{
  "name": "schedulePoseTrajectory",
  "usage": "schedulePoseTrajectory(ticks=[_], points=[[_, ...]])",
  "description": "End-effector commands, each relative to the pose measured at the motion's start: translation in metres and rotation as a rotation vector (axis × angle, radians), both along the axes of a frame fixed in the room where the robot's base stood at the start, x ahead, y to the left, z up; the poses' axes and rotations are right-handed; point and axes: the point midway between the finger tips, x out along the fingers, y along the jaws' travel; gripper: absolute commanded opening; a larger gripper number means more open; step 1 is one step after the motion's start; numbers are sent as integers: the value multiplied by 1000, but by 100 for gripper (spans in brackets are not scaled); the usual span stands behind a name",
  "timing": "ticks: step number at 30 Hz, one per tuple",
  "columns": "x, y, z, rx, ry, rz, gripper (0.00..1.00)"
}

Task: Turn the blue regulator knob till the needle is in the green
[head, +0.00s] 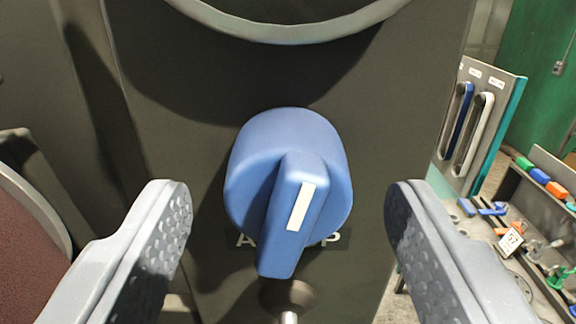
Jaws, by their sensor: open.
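The blue regulator knob (258,160) sits on a dark panel (200,130) in the middle of the head view. It is a round knob with a raised grip bar. A white mark (301,207) on the bar's end tilts slightly right of upright. My gripper (290,222) is open. Its two grey textured fingers stand left and right of the knob, with gaps on both sides. The gauge (290,32) above shows only its lower rim at the top edge. Its needle and green zone are out of view.
A dark red round thing (30,245) with a grey rim is at the left edge. At right, a grey board (486,85) holds a blue and a white slotted piece. Below it a bench (540,215) carries several small coloured things. A label behind the knob is partly covered.

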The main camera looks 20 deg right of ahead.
Motion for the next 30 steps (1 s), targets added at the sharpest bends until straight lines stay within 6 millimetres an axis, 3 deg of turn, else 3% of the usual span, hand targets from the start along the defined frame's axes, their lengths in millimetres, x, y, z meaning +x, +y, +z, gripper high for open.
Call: schedulePoseTrajectory(ticks=[13,14,18,21,30], points=[[7,-3,-1,1,0,0,58],[7,-3,-1,1,0,0,53],[7,-3,-1,1,1,0,14],[7,-10,-1,2,2,-1,14],[7,-3,-1,9,-1,-1,14]])
